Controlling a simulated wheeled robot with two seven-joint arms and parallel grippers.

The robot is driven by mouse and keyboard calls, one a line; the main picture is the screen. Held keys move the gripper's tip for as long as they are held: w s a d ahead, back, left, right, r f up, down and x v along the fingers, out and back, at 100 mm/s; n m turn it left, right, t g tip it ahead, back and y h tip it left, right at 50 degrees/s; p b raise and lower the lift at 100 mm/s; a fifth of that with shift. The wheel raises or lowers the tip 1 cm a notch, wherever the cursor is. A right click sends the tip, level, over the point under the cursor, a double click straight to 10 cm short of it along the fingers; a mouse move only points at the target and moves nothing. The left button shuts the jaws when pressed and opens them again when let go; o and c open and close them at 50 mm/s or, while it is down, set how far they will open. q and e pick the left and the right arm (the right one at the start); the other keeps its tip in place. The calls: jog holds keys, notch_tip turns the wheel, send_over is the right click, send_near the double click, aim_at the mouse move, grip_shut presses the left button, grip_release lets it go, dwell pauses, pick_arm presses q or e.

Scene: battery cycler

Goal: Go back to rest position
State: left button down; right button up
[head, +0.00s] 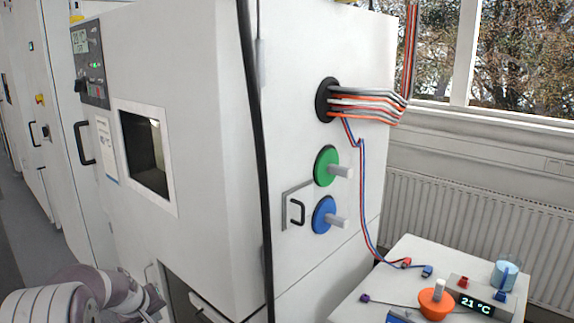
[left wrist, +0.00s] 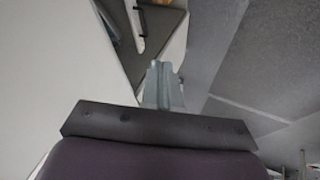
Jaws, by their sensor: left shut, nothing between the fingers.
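My left arm comes in low at the left of the head view. Its gripper (head: 155,298) is at the bottom edge, in front of the lower part of the big white test chamber (head: 205,60). In the left wrist view the fingers of my left gripper (left wrist: 163,85) are together with nothing between them. A dark opening or panel edge and grey floor show beyond them. My right gripper is in neither view.
The chamber's side has a green plug (head: 325,166), a blue plug (head: 322,215) and a cable port (head: 326,100). A white table (head: 412,250) at the right holds an orange funnel-like piece (head: 436,304), a beaker (head: 504,273) and a 21 °C display (head: 475,304).

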pick_arm(q)
jog(key=s+d+m+g, duration=0.2)
jog(key=s+d+m, duration=0.2)
jog(key=s+d, duration=0.55)
jog(key=s+d+m+g, duration=0.1)
jog(key=s+d+m, duration=0.3)
jog(key=s, duration=1.1)
notch_tip(320, 180, down, 24)
jog(key=s+g+b, duration=0.2)
jog(key=s+b, duration=0.1)
jog(key=b, duration=1.9)
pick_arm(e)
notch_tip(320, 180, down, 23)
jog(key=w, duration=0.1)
pick_arm(q)
notch_tip(320, 180, up, 18)
jog(key=p, duration=1.7)
jog(key=shift+w+d+f, duration=0.15)
jog(key=shift+w+f, duration=0.05)
jog(key=shift+f, duration=0.05)
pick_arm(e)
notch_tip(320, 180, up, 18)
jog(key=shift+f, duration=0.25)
